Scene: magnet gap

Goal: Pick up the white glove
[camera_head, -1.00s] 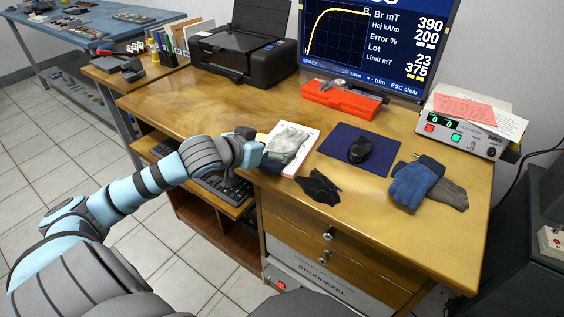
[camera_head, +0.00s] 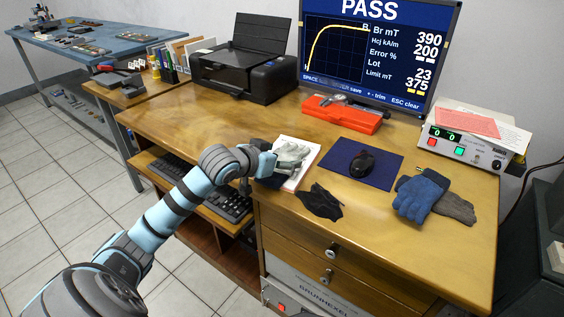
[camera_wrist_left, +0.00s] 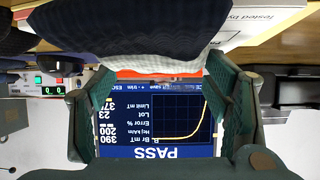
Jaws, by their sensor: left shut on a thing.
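The white glove (camera_head: 291,153) lies on a white sheet (camera_head: 304,171) near the front edge of the wooden desk. My left gripper (camera_head: 270,162) is at the glove's left side in the head view. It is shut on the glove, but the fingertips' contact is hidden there. In the left wrist view the pale glove cloth (camera_wrist_left: 150,55) hangs across the gap between the fingers of my gripper (camera_wrist_left: 160,72), with dark cloth beside it. My right gripper is not in view.
Right of the sheet are a black cloth (camera_head: 320,202), a mouse (camera_head: 361,164) on a blue mat (camera_head: 385,180), a blue glove (camera_head: 421,195) and a grey glove (camera_head: 456,208). An orange case (camera_head: 342,114) and the monitor (camera_head: 375,55) stand behind.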

